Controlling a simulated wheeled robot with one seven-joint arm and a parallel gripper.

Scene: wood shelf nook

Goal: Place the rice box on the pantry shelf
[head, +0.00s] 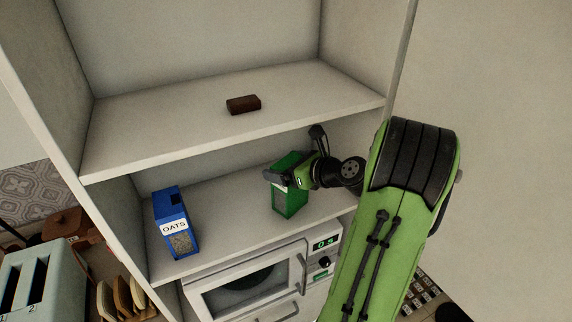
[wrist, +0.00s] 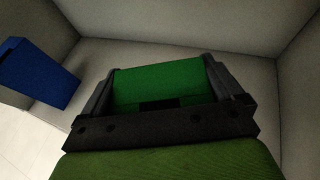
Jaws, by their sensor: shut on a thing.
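A green box (head: 290,198), likely the rice box though no label is readable, is upright at the lower shelf (head: 222,213), right of centre. It also shows in the wrist view (wrist: 155,88). My gripper (head: 289,178) is shut on its upper part, with one finger on each side in the wrist view (wrist: 165,90). The box's base is at or just above the shelf board; I cannot tell if it touches. My gripper hides part of its top and right side.
A blue oats box (head: 178,238) stands on the same shelf to the left, apart from the green box; it also shows in the wrist view (wrist: 36,74). A small brown block (head: 243,104) lies on the upper shelf (head: 150,127). A microwave (head: 250,285) is below.

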